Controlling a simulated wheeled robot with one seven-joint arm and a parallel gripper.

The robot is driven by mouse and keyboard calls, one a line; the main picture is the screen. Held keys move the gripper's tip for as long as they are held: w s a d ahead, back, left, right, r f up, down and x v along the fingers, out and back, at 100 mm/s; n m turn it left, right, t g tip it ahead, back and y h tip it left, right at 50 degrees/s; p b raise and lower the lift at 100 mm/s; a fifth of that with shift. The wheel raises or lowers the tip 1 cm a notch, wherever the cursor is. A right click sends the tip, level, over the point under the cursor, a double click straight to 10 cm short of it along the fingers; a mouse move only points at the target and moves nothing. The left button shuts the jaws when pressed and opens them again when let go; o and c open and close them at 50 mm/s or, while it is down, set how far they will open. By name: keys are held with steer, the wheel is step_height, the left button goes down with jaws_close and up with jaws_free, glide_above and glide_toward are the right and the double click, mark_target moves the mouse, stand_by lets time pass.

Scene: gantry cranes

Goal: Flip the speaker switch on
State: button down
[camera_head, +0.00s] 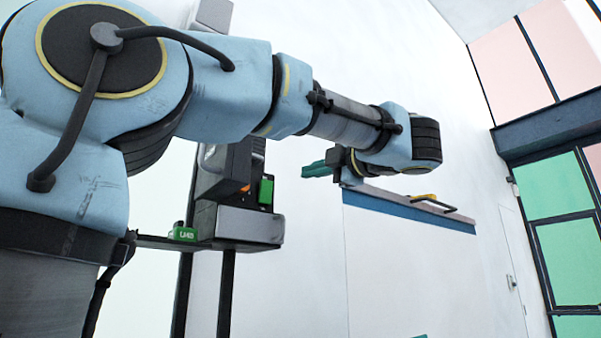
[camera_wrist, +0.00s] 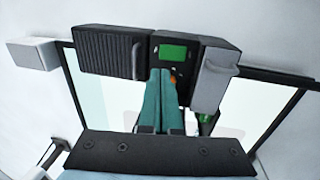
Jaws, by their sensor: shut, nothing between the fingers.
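The speaker unit is a dark box with a ribbed grille (camera_wrist: 105,52) and a control panel with a green screen (camera_wrist: 173,52), both in the wrist view. An orange spot (camera_wrist: 173,79) sits below the screen, beside my fingertips. I cannot tell which part is the switch. In the head view the unit (camera_head: 240,224) is seen from the side, with its green screen (camera_head: 266,191). My gripper (camera_wrist: 160,72) has teal fingers, shut and empty, pointing at the panel's lower part and hiding some of it. In the head view my gripper (camera_head: 306,170) is to the right of the unit, apart from it.
A grey box (camera_wrist: 213,80) is at the panel's right in the wrist view. A white box (camera_wrist: 34,54) is at the far left. A small green labelled box (camera_head: 184,232) sits on the dark rail left of the unit. A wall board with a ledge (camera_head: 395,204) is behind my wrist.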

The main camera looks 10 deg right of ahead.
steer(key=p, duration=0.5)
glide_toward(271, 181)
steer(key=x, duration=0.5)
steer(key=shift+w+r, duration=0.2)
steer(key=shift+r, duration=0.05)
steer(key=shift+w+a, duration=0.35)
steer(key=shift+w, duration=0.3)
steer(key=shift+f, duration=0.1)
